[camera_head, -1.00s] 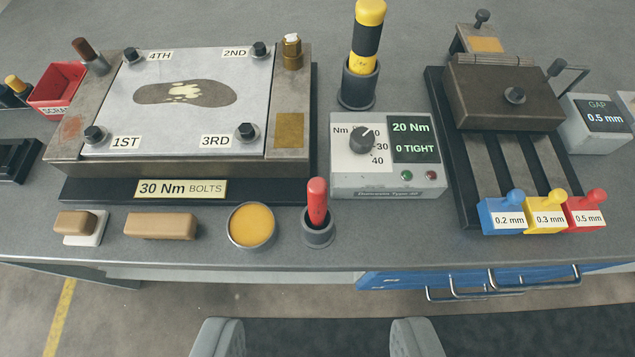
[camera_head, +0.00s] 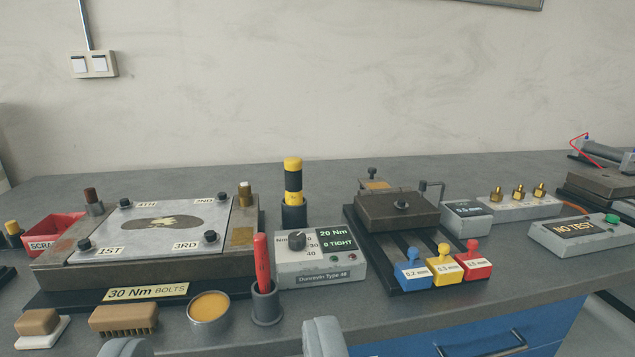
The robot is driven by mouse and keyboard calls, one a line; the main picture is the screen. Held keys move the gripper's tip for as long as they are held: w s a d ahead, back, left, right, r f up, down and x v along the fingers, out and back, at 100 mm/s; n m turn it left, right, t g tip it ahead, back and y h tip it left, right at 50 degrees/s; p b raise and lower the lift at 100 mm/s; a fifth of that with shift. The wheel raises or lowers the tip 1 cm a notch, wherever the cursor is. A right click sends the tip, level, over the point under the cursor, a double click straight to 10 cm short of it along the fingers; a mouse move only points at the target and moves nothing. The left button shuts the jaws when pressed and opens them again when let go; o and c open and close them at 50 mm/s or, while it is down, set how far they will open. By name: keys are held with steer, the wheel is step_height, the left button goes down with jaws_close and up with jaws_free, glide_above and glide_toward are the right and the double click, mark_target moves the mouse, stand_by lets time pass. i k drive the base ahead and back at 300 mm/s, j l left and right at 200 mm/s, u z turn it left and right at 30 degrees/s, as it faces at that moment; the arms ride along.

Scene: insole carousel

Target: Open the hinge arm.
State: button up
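The hinge fixture (camera_head: 398,208) stands right of centre, a brown block with a dark knob on top, set over a black rail base (camera_head: 370,262). The block lies flat. Behind it are a small upright post with a brass-coloured plate (camera_head: 376,184) and a thin bent grey lever (camera_head: 432,187) at its right rear. I cannot tell for certain which part is the hinge arm. My gripper (camera_head: 225,343) shows only its two grey fingertips at the bottom edge. They are wide apart with nothing between them, in front of the bench and well away from the fixture.
Blue (camera_head: 412,275), yellow (camera_head: 444,270) and red (camera_head: 473,265) gauge blocks sit before the fixture. A torque box (camera_head: 320,267), a yellow-black handle (camera_head: 293,185) and a red handle (camera_head: 262,262) stand left. The bolted plate (camera_head: 200,235) is farther left; a NO TEST box (camera_head: 583,236) is right.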

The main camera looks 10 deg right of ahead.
mark_target(378, 185)
steer(key=i+l, duration=0.35)
steer(key=i, duration=0.15)
steer(key=i+l, duration=0.4)
steer(key=i, duration=0.1)
